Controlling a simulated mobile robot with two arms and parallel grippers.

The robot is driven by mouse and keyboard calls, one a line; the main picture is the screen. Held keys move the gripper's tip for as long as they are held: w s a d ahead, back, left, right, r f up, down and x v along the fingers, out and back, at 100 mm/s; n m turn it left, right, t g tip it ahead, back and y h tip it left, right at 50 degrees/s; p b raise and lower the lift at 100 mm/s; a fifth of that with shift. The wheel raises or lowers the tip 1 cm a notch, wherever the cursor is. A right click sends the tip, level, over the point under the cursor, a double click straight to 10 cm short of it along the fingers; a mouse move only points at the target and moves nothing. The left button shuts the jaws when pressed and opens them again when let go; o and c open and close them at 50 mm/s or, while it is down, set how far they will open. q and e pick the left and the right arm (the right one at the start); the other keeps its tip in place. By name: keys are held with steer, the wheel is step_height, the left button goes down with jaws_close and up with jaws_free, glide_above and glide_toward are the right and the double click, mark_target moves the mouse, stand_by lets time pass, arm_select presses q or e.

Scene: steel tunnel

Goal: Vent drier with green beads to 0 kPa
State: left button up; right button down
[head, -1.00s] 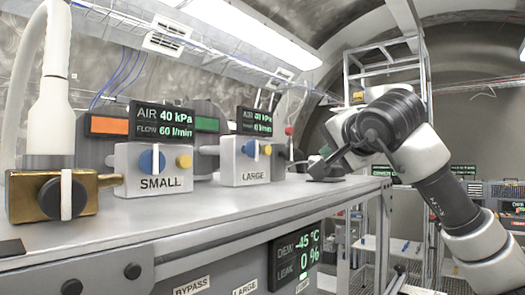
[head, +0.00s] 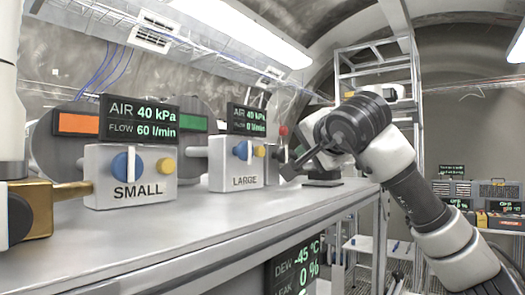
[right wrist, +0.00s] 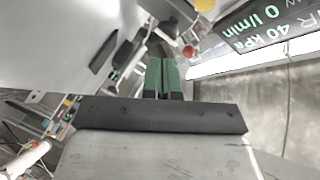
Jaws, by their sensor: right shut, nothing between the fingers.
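Two dark cylinders stand behind the valve boxes. One has an orange window (head: 76,123); the one with a green window (head: 194,124) is partly hidden by the SMALL display (head: 139,120). The SMALL box (head: 130,175) has a blue knob with a white bar and a yellow button; its display reads 40 kPa, 60 l/min. The LARGE box (head: 236,163) has the same controls; its display (head: 248,120) reads 40 kPa, 0 l/min. My right gripper (head: 288,170) is shut and empty, just right of the LARGE box; its green fingers also show in the right wrist view (right wrist: 164,78).
A red knob (head: 283,130) stands behind my right gripper and shows in the right wrist view (right wrist: 188,52). A brass valve block (head: 38,208) is at the left. A lower display (head: 296,268) reads DEW -45 °C, 0 %. The bench top (head: 190,228) is clear in front.

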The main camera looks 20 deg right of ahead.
mark_target(260, 152)
steer(key=w+a, duration=0.1)
steer(key=w, duration=0.1)
steer(key=w+a+p, duration=0.1)
steer(key=shift+w+a+r+p, duration=0.15)
steer(key=shift+w+a+p, duration=0.15)
steer(key=shift+w+a, duration=0.35)
steer(key=shift+w, duration=0.4)
stand_by(1.0)
steer(key=shift+a, duration=0.1)
steer(key=shift+w+a, duration=0.2)
steer(key=shift+w, duration=0.15)
steer(key=shift+w+a, duration=0.25)
steer(key=shift+w, duration=0.2)
stand_by(2.8)
